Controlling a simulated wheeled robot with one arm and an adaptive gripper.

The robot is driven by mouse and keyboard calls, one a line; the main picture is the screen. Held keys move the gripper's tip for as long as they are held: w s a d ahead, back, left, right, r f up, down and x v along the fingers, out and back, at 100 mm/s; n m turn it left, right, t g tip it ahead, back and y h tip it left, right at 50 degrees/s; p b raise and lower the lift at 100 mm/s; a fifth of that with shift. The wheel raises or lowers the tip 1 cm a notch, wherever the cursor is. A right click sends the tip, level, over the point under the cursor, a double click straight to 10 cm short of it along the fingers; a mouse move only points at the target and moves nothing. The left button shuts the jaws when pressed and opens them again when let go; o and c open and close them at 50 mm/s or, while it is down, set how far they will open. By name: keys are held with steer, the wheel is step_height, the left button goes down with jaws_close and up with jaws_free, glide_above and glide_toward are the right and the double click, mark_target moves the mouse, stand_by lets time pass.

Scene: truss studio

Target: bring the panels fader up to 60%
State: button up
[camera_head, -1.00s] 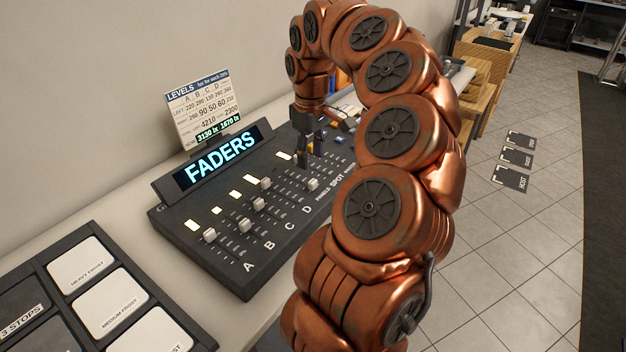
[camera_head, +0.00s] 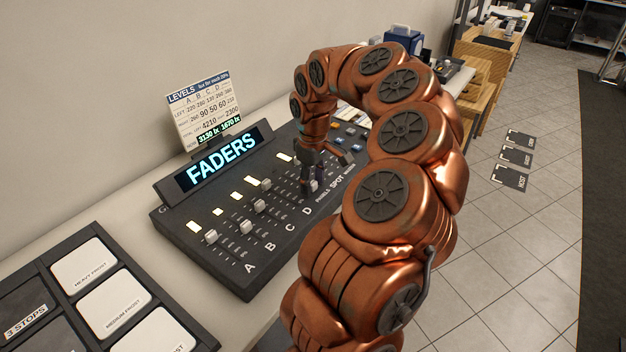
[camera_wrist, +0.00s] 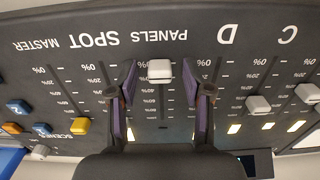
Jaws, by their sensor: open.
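The panels fader has a pale cap (camera_wrist: 159,71), just inside the PANELS label in the wrist view. The cap is at or close to the 0% end of its slot. My gripper (camera_wrist: 165,84) is open, with one purple-lined finger on each side of the cap. Gaps show between the cap and both fingers. In the head view my gripper (camera_head: 313,178) is low over the console (camera_head: 268,252) at the PANELS column and largely hides that cap.
Other pale fader caps stand nearby, including one (camera_wrist: 258,104) to the right in the wrist view. A lit FADERS display (camera_head: 221,158) and a levels card (camera_head: 204,108) rise behind the console. Coloured buttons (camera_wrist: 79,126) lie to the left in the wrist view.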

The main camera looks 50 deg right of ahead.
jaws_close()
stand_by(0.3)
stand_by(0.3)
